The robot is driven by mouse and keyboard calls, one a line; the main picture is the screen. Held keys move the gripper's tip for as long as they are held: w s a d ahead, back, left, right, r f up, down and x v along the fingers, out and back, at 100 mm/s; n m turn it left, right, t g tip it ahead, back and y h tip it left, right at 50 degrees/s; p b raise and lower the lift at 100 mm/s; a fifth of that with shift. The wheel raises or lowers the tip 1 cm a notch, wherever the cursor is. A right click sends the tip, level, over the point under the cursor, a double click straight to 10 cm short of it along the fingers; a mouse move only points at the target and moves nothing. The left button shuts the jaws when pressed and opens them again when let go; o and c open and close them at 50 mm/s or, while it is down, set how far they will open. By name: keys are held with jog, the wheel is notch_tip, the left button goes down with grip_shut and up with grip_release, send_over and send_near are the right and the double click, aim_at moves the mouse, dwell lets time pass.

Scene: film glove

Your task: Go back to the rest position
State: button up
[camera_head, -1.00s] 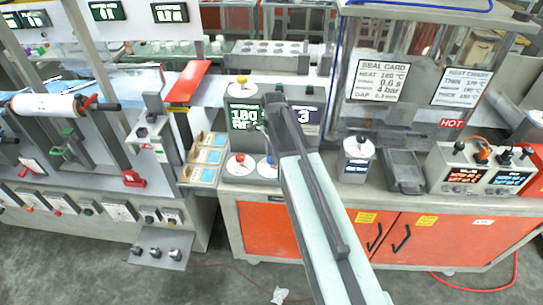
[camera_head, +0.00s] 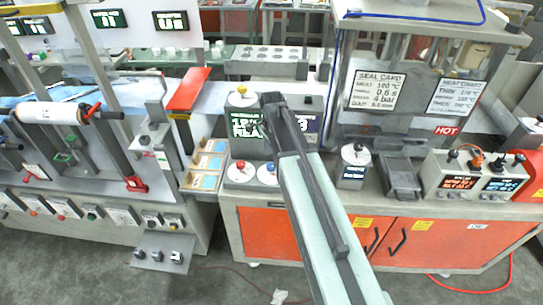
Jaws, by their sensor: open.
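My gripper (camera_head: 268,108) is at the far end of my outstretched pale green and grey arm, in the middle of the head view. It is in front of a grey control box (camera_head: 246,122) with a green display and a yellow knob on top. The jaws are open, and I see nothing held between them. The arm hides part of the box's right side and of a second display (camera_head: 308,125). I cannot tell whether the gripper touches the box.
A bench with orange doors (camera_head: 268,233) stands ahead. On it are a white-topped canister (camera_head: 354,165), a grey tray (camera_head: 402,178) and a twin-display controller (camera_head: 475,176). A machine with a white roll (camera_head: 47,112) and red lever stands left. Grey floor (camera_head: 225,282) lies in front.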

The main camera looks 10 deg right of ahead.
notch_tip(320, 180, up, 4)
jog(key=shift+p, duration=1.25)
jog(key=shift+f, duration=0.1)
jog(key=shift+f+b, duration=0.4)
jog(key=shift+b, duration=0.1)
jog(key=s+f+b, duration=0.3)
jog(key=shift+s+a+f, duration=0.2)
jog(key=shift+s, duration=0.1)
jog(key=s+f+n+b, duration=0.1)
jog(key=s+n+b, duration=0.1)
jog(key=s+n, duration=0.8)
jog(key=n, duration=0.4)
jog(key=shift+s+a+f+n, duration=0.2)
jog(key=shift+s+f+n, duration=0.15)
jog(key=shift+f+n, duration=0.05)
